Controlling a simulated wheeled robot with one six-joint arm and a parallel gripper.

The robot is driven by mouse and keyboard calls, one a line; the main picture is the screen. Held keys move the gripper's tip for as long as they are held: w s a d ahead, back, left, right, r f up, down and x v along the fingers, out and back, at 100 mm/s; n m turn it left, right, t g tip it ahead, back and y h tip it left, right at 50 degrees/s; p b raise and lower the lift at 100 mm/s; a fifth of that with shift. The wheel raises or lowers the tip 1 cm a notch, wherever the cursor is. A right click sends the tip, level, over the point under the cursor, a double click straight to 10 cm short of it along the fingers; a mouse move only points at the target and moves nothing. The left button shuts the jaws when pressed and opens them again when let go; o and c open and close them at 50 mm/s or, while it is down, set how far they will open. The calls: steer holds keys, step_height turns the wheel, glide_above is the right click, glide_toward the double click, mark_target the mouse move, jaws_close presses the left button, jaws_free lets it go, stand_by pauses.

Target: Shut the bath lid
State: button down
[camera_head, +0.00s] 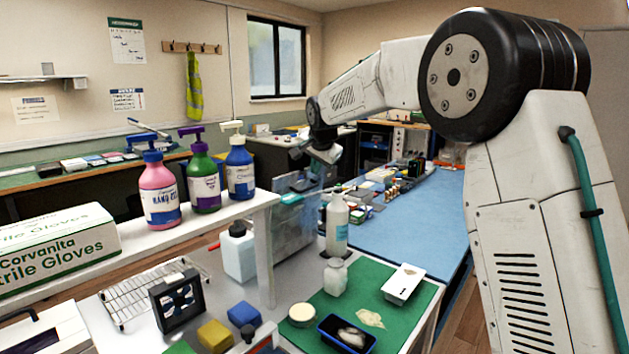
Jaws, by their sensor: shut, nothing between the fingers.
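A grey box-shaped unit that looks like the bath (290,240) stands at the middle of the bench, behind the white jug and the clear bottle. A grey, see-through panel that looks like its lid (284,184) shows above it. I cannot tell the lid's exact angle, or whether it is fully up. My arm reaches in from the right, and my gripper (308,182) is small and far off, beside or over this panel. Its fingers look shut and empty. I cannot tell whether they touch the lid.
A shelf with several pump bottles and a glove box (58,248) is at left. A green mat (378,282) holds a tray (346,333) and small items.

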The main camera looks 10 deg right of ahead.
steer(key=x, duration=0.9)
steer(key=shift+f, duration=0.25)
steer(key=shift+w, duration=0.15)
